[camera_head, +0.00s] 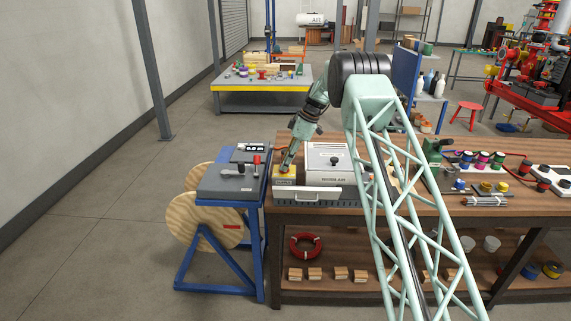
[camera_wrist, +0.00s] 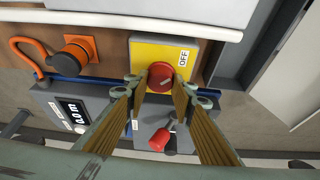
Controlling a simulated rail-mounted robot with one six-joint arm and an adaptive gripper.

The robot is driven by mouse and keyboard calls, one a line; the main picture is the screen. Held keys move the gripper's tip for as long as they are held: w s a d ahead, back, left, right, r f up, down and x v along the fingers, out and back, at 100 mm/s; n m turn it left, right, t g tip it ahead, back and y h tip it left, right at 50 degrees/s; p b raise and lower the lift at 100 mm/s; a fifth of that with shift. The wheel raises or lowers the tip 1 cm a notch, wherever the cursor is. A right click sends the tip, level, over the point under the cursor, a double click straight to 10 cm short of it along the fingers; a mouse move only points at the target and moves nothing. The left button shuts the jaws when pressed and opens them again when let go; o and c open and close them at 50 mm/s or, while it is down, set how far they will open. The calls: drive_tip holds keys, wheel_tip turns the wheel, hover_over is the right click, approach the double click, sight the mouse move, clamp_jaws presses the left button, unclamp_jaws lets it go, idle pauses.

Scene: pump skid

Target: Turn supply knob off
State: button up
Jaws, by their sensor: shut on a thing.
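The supply knob (camera_wrist: 160,76) is a round red knob with a pale line across its face. It sits on a yellow plate (camera_wrist: 147,51) with an OFF label (camera_wrist: 183,58) to its right in the wrist view. My gripper (camera_wrist: 161,84) is shut on the knob, with one finger on each side of it. In the head view, my gripper (camera_head: 287,166) reaches down to the yellow box (camera_head: 284,181) at the left end of the workbench. The knob itself is hidden there by my gripper.
A grey case (camera_head: 327,163) with a white bar handle stands right of the yellow box. A grey unit with a red-tipped lever (camera_wrist: 158,140) lies close below the knob in the wrist view. Open floor (camera_head: 110,230) lies left of the blue stand.

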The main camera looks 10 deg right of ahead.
drive_tip(key=shift+f+n, duration=0.1)
drive_tip(key=shift+n, duration=0.2)
drive_tip(key=o, duration=0.8)
drive_tip(key=shift+o, duration=0.2)
drive_tip(key=v, duration=1.2)
drive_tip(key=shift+d, duration=0.1)
